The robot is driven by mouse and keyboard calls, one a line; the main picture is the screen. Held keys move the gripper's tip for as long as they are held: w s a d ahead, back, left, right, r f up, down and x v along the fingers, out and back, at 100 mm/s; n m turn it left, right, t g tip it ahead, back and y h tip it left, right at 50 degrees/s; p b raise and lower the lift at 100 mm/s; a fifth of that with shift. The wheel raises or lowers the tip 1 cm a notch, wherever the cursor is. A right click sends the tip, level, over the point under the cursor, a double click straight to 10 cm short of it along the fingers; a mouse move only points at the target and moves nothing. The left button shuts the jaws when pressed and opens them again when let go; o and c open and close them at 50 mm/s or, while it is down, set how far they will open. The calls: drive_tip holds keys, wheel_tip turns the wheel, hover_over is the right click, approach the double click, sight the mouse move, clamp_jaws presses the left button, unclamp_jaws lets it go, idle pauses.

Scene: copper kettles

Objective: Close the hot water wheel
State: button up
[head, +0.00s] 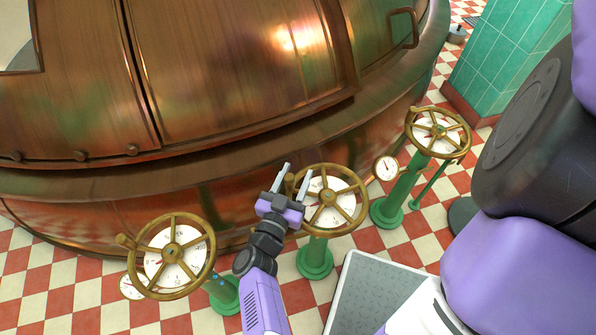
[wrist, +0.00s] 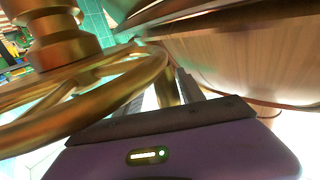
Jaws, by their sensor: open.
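Three brass handwheels with white dials stand on green pedestals in the head view: a left wheel (head: 173,250), a middle wheel (head: 328,196) and a right wheel (head: 438,131). I cannot read which one is hot water. My gripper (head: 296,172) is open at the left side of the middle wheel, its fingers pointing up and away beside the rim. In the wrist view a brass wheel rim (wrist: 110,105) and its hub (wrist: 62,38) fill the left. A short brass peg (wrist: 166,88) shows by the fingers; whether they touch it I cannot tell.
A large copper kettle (head: 240,60) curves close behind the wheels. A small round gauge (head: 387,168) sits between the middle and right wheels. A green tiled pillar (head: 510,50) stands at the upper right. Red and white checkered floor (head: 80,300) lies around the pedestals.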

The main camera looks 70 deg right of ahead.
drive_tip(key=a, duration=0.6)
drive_tip(key=shift+a, duration=0.3)
